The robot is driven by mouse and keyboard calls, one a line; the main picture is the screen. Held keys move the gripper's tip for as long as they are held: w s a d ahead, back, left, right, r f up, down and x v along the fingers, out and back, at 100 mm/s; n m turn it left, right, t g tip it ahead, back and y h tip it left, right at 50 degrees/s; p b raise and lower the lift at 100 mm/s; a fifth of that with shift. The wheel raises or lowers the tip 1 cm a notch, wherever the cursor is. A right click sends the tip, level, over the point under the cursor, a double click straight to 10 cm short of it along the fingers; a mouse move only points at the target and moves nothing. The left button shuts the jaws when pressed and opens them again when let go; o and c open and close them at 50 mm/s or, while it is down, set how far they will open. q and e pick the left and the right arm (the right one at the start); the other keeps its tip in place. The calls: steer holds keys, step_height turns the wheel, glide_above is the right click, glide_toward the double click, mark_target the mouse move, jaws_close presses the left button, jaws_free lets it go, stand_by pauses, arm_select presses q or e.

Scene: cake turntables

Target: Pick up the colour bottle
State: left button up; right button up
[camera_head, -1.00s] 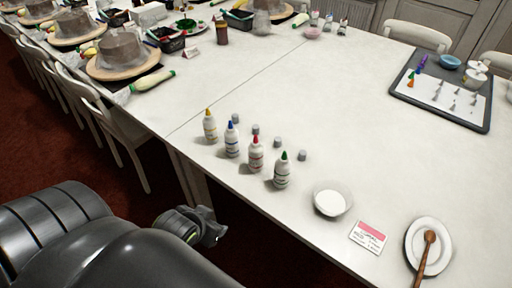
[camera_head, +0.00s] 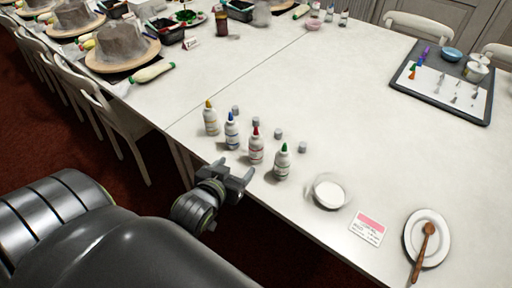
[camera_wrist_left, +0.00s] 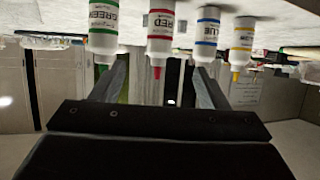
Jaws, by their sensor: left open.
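Several white colour bottles stand upright in a diagonal row near the table's front edge: the yellow-tipped bottle (camera_head: 211,123), the blue one (camera_head: 231,135), the red one (camera_head: 256,150) and the green one (camera_head: 281,165). In the left wrist view they appear upside down: green (camera_wrist_left: 103,28), red (camera_wrist_left: 159,30), blue (camera_wrist_left: 206,35), yellow (camera_wrist_left: 241,42). My left gripper (camera_head: 236,170) is open and empty at the table edge, just in front of the row. In the wrist view the red bottle's tip lies between its fingers (camera_wrist_left: 158,85), apart from both. My right gripper is not in view.
Small grey caps (camera_head: 278,134) stand behind the bottles. A bowl of white stuff (camera_head: 330,192), a pink-and-white card (camera_head: 367,228) and a plate (camera_head: 443,250) with a wooden spoon lie to the right. The table (camera_head: 335,100) behind the caps is clear.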

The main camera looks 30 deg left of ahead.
mark_target(253, 148)
arm_select(q)
steer(key=x, duration=1.2)
steer(key=shift+r+p, duration=0.2)
steer(key=shift+p, duration=0.15)
steer(key=shift+x, duration=2.85)
steer(key=shift+f, duration=0.15)
steer(key=shift+s, duration=0.1)
steer(key=c, duration=0.8)
